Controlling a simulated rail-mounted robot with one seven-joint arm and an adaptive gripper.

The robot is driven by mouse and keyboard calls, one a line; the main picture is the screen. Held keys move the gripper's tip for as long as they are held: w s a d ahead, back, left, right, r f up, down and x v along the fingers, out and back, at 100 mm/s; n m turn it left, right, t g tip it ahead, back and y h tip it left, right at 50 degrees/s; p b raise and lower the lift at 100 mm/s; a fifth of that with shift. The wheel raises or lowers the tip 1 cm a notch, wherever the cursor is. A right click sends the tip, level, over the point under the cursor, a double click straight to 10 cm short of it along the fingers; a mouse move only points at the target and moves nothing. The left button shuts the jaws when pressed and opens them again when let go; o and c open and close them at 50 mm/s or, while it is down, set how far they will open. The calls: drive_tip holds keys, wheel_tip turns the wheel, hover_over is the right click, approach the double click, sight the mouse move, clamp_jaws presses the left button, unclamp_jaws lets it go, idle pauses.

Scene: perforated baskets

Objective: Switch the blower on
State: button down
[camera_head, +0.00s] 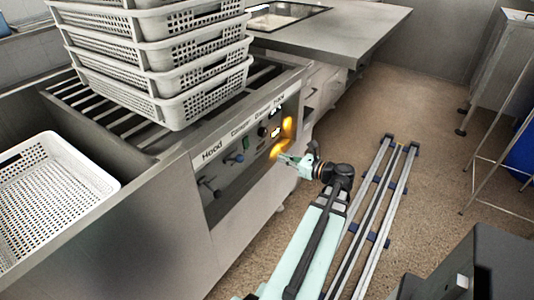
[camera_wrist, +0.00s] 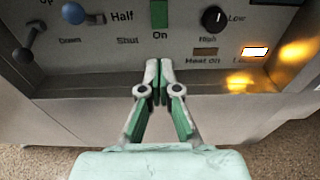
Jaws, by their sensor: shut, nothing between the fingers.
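The control panel (camera_head: 235,165) is on the front of a grey machine. No control with a readable "blower" label shows. In the wrist view a green switch (camera_wrist: 160,14) sits above the word "On", its top cut off by the frame. A black round knob (camera_wrist: 213,18) between "Low" and "High" is to its right. A lever with a blue ball (camera_wrist: 74,13) is to its left, near "Half" and "Shut". My gripper (camera_wrist: 160,68) is shut and empty, its tips below the green switch and apparently apart from it. In the head view my gripper (camera_head: 281,157) is in front of the panel's right part.
A grey lever (camera_wrist: 23,55) marked "Up" and "Down" sticks out at far left. A lit lamp (camera_wrist: 255,52) glows beside a dark "Heat on" lamp (camera_wrist: 205,51). White perforated baskets (camera_head: 165,85) are stacked on the rollers, and another basket (camera_head: 50,180) lies left.

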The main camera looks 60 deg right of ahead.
sight(246, 143)
drive_tip(key=w+f+b, duration=0.1)
drive_tip(key=w+b, duration=0.2)
drive_tip(key=w, duration=1)
drive_tip(key=shift+w+d+f, duration=0.2)
drive_tip(key=shift+d+f, duration=0.15)
